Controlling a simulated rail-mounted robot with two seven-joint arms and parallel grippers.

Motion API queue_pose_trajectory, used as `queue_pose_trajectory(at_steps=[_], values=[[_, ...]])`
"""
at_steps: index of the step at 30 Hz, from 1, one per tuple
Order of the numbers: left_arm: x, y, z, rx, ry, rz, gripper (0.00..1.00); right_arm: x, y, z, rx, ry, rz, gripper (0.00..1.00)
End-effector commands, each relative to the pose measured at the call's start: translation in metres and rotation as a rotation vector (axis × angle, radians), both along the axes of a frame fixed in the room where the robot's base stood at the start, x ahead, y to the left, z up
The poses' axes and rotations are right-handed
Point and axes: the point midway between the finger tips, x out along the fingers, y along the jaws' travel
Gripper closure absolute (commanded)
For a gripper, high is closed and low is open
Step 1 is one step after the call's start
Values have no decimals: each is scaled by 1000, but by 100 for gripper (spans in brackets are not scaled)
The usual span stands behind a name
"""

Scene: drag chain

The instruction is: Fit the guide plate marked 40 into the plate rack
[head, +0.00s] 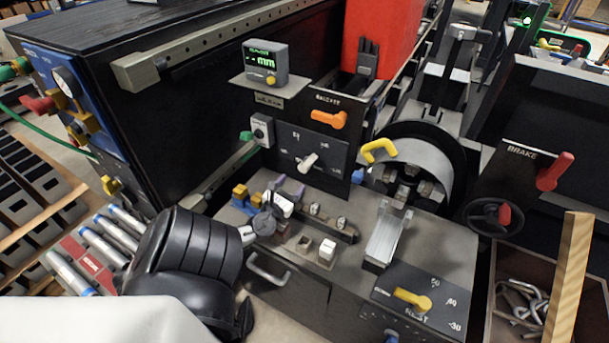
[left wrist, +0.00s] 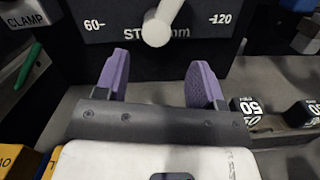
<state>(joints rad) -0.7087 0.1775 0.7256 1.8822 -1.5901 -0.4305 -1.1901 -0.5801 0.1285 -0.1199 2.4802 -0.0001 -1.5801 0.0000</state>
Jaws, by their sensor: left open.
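My left gripper (head: 288,187) is open, its two purple fingers apart. It is over the back left of the grey bench top, in front of the dial panel. In the left wrist view the fingers (left wrist: 160,62) have nothing between them. Small dark blocks stand in a row right of the gripper; one (left wrist: 246,106) has a white marking that looks like 50, upside down, and another (left wrist: 300,114) is harder to read. In the head view the row shows as pale-topped pieces (head: 341,223).
A dial panel (head: 307,148) with a pale knob (left wrist: 157,28) rises behind the bench. A metal channel (head: 385,237) stands on the bench's right. A white-topped block (head: 327,250) sits near the front, and yellow blocks (head: 241,195) stand left of the gripper.

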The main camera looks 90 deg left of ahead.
Motion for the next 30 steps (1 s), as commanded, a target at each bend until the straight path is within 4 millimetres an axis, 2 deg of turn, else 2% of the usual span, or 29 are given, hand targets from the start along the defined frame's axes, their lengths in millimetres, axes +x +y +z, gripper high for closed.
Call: queue_pose_trajectory(at_steps=[1,6,12,18,30], values=[[-16,-18,-31,-46,36,5,37,0,2,-6,5,0,-2,100],[-34,-41,-25,-35,31,1,37,2,4,-6,12,-3,-7,100],[-49,-60,-20,-24,26,-1,37,0,2,-8,8,1,-7,100],[-55,-69,-16,-20,20,-1,37,0,4,-8,11,1,-6,100],[-55,-69,-13,-18,14,-1,37,0,1,-6,2,1,-1,100]])
